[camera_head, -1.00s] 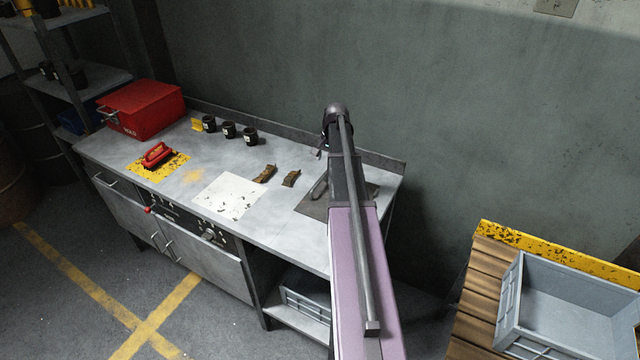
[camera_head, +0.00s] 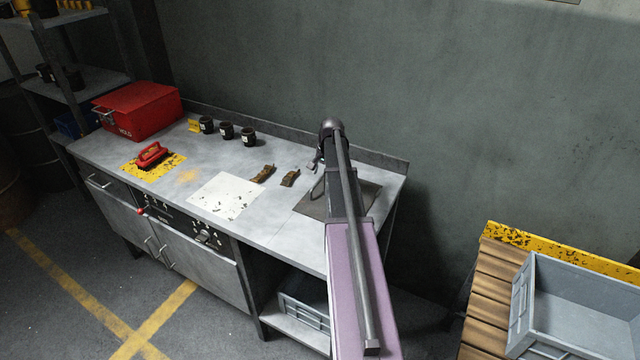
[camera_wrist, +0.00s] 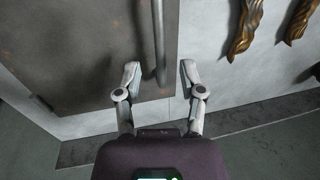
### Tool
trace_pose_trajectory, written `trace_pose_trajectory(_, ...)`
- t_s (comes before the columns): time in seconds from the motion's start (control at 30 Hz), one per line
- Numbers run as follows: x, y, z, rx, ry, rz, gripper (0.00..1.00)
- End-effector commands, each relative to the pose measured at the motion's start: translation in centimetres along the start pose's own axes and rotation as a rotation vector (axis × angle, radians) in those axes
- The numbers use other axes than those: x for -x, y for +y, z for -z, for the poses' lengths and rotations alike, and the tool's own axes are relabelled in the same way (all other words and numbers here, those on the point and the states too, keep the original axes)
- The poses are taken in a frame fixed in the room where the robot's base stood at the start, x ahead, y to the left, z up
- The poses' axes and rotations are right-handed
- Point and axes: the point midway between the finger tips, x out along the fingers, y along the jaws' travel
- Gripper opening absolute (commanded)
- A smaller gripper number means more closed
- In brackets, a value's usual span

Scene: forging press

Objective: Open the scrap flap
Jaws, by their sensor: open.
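The scrap flap is a dark grey plate (camera_head: 314,208) lying flat in the right end of the bench top, partly hidden by my arm. Its grey bar handle (camera_head: 319,188) stands on it; the flap (camera_wrist: 85,50) and handle (camera_wrist: 159,45) also show in the wrist view. My gripper (camera_wrist: 159,70) is open there, one finger on each side of the handle's near end, with gaps visible on both sides. In the head view my gripper (camera_head: 315,162) is small, at the flap's far side.
Two brown forged pieces (camera_head: 263,174) (camera_head: 290,178) lie left of the flap, beside a white sheet (camera_head: 225,196). Several black cups (camera_head: 227,130) and a red box (camera_head: 138,110) stand farther left. The wall (camera_head: 450,120) rises behind. A grey crate (camera_head: 575,295) sits on slats at right.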

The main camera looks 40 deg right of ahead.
Motion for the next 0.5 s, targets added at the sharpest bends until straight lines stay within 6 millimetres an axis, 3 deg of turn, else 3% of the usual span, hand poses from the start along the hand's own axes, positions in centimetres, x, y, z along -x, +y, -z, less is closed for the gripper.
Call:
trace_pose_trajectory(0.2, -1.9, 0.0, 0.0, 0.0, 0.0, 0.0, 0.51)
trace_pose_trajectory(0.5, -2.8, 0.0, 0.0, 0.0, 0.0, 0.0, 0.51)
